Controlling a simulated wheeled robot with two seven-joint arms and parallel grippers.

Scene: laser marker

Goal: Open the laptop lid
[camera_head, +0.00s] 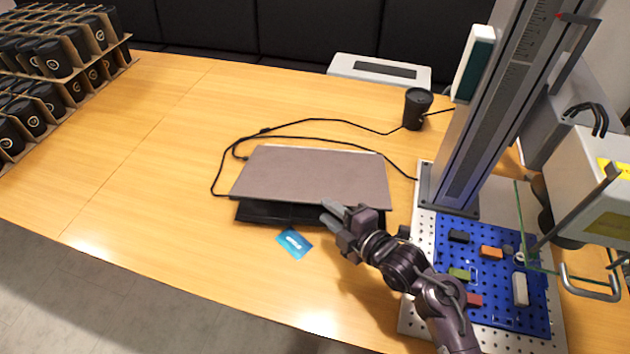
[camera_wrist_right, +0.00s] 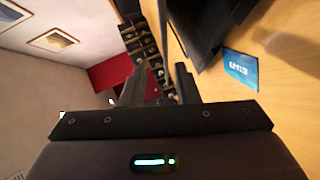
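The laptop (camera_head: 312,177) lies on the wooden table with its grey lid on top. The lid's front edge sits apart from the dark base (camera_head: 262,212), so the lid looks slightly raised at a small angle. My right gripper (camera_head: 330,213) is at the laptop's front edge, right of its middle, with fingertips close to the lid edge; I cannot tell whether they touch it. In the right wrist view the two fingers (camera_wrist_right: 158,88) stand apart with nothing between them, and the dark laptop (camera_wrist_right: 205,25) is at the upper right. My left gripper is not in view.
A blue card (camera_head: 294,242) lies just in front of the laptop. A black cable runs behind it to a dark cup (camera_head: 417,107). The laser marker column (camera_head: 490,110) and blue perforated plate (camera_head: 490,290) stand right. The table's left is clear up to the cup racks (camera_head: 62,60).

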